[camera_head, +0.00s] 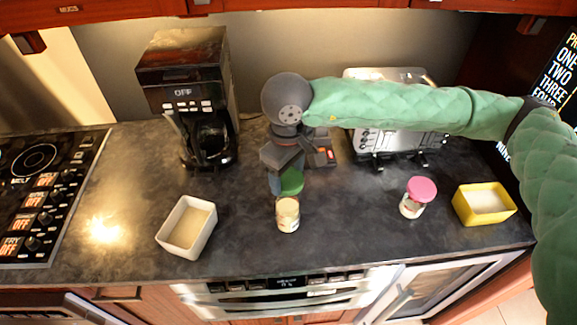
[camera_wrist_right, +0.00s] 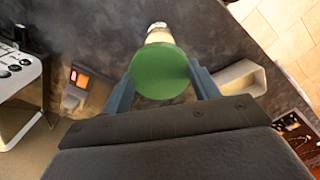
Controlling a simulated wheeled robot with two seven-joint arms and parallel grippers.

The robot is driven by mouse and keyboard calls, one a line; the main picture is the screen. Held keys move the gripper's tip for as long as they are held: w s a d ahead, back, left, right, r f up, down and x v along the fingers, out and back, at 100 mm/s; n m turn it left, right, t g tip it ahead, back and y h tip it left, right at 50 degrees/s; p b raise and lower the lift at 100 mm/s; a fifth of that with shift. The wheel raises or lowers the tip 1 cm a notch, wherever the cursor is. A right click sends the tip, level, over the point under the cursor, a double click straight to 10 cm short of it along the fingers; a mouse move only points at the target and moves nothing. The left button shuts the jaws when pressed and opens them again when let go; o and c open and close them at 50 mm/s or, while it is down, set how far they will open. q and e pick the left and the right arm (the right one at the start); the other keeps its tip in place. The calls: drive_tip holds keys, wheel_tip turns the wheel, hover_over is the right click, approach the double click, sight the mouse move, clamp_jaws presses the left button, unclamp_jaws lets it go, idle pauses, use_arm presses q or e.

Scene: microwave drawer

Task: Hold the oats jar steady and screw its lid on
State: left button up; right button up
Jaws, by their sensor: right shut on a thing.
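The oats jar (camera_head: 288,214) stands upright and open on the dark counter, with pale contents showing at its mouth. My right gripper (camera_head: 282,178) is shut on the green lid (camera_head: 292,182), just behind the jar in the head view. In the right wrist view the green lid (camera_wrist_right: 160,72) sits between the two fingers, its round face toward the camera. The jar (camera_wrist_right: 159,34) shows just past the lid there, partly covered by it. I cannot tell whether lid and jar touch. My left gripper is not in view, and no gripper is seen on the jar.
A white container (camera_head: 188,227) is left of the jar. A jar with a pink lid (camera_head: 421,190) and a yellow container (camera_head: 484,204) are to the right. A coffee maker (camera_head: 187,90) and a toaster (camera_head: 390,135) stand at the back. The counter around the jar is clear.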

sight(288, 178)
idle(0.3)
drive_tip(key=shift+f, duration=2)
